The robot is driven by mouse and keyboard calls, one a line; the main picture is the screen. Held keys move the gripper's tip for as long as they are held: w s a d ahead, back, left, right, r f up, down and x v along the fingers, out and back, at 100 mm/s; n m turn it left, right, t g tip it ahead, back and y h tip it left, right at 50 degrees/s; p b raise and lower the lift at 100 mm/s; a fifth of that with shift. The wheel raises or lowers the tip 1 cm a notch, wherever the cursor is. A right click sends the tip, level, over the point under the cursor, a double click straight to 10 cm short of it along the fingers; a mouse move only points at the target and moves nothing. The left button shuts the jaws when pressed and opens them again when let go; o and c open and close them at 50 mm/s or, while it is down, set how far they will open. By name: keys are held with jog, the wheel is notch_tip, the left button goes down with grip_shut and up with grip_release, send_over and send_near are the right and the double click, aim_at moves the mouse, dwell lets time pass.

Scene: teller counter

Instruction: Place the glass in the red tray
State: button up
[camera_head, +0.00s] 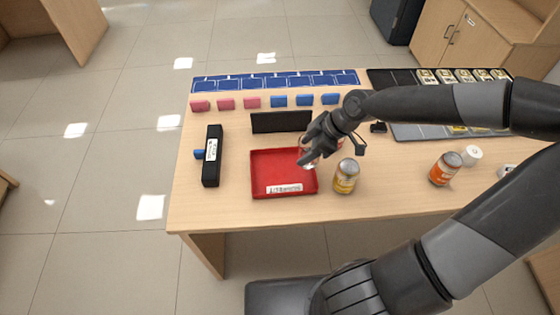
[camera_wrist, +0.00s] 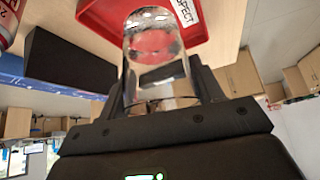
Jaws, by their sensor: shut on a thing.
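The red tray (camera_head: 265,187) lies on the counter, left of the middle in the head view, with a white label on its front wall. It also shows at the top of the wrist view (camera_wrist: 95,14). My gripper (camera_head: 308,158) is over the right part of the tray. In the wrist view the clear glass (camera_wrist: 150,50) stands between the two fingers (camera_wrist: 165,90), which are shut on it. The red of the tray shows through the glass. In the head view the glass is mostly hidden by my gripper. I cannot tell whether the glass touches the tray floor.
A yellow-labelled can (camera_head: 346,177) stands close to the tray's right side. A black block (camera_head: 282,121) is behind the tray, and a black box (camera_head: 212,156) is to its left. An orange can (camera_head: 445,169) and a white roll (camera_head: 472,155) are farther right. The counter's front strip is clear.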

jog(key=shift+w+a+r+x, duration=0.15)
jog(key=shift+a+x, duration=0.05)
jog(key=shift+x, duration=1.65)
jog(key=shift+w+a+r+x, duration=0.15)
jog(key=shift+a+x, duration=0.05)
jog(key=shift+x, duration=1.7)
jog(key=shift+w+a+r+x, duration=0.15)
jog(key=shift+a+x, duration=0.1)
jog(key=shift+x, duration=1.6)
jog(key=shift+f, duration=0.1)
jog(key=o, duration=1.1)
